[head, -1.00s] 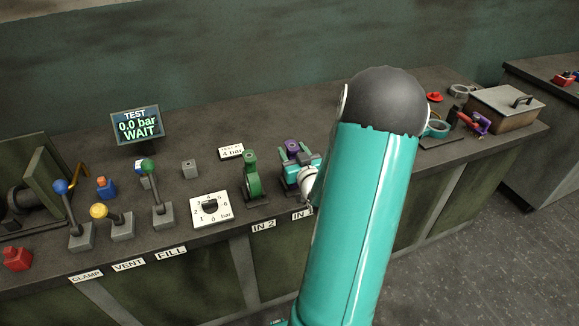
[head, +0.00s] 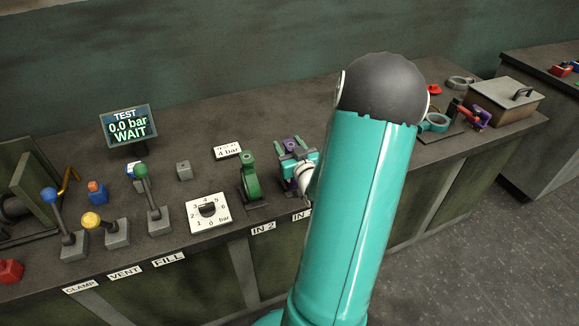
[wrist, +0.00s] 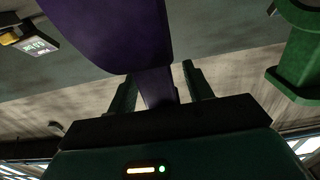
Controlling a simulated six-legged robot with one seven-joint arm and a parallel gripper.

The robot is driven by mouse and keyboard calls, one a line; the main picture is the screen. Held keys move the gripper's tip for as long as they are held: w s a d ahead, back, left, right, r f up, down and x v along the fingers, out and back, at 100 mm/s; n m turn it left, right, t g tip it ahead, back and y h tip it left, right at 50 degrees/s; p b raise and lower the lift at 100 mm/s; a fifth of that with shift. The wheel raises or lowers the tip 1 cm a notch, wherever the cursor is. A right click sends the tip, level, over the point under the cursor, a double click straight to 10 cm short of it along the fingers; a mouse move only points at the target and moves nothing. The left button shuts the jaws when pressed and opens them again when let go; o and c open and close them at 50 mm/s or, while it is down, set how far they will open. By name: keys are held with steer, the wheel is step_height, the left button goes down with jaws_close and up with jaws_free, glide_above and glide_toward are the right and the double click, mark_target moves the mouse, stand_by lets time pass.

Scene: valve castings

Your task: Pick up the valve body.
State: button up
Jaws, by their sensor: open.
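A purple valve body (head: 291,143) stands upright at the IN 1 place near the bench front. In the wrist view its wide purple part (wrist: 105,30) fills the upper left, with a narrower purple neck below. My gripper (head: 292,152) is at this body, its jaws open. In the wrist view the two fingers of my gripper (wrist: 158,84) stand on either side of the neck, with a gap showing at the right finger. A green valve body (head: 249,180) stands to the left at IN 2; it also shows in the wrist view (wrist: 300,60).
A dial (head: 208,211), several levers and a test screen (head: 128,124) reading 0.0 bar WAIT are to the left. A 4 bar card (head: 228,150) lies behind the green body. A lidded box (head: 503,99) and a tray (head: 440,138) with parts are at the right.

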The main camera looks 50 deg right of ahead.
jaws_close()
stand_by(1.4)
steer(key=shift+w+r, duration=0.1)
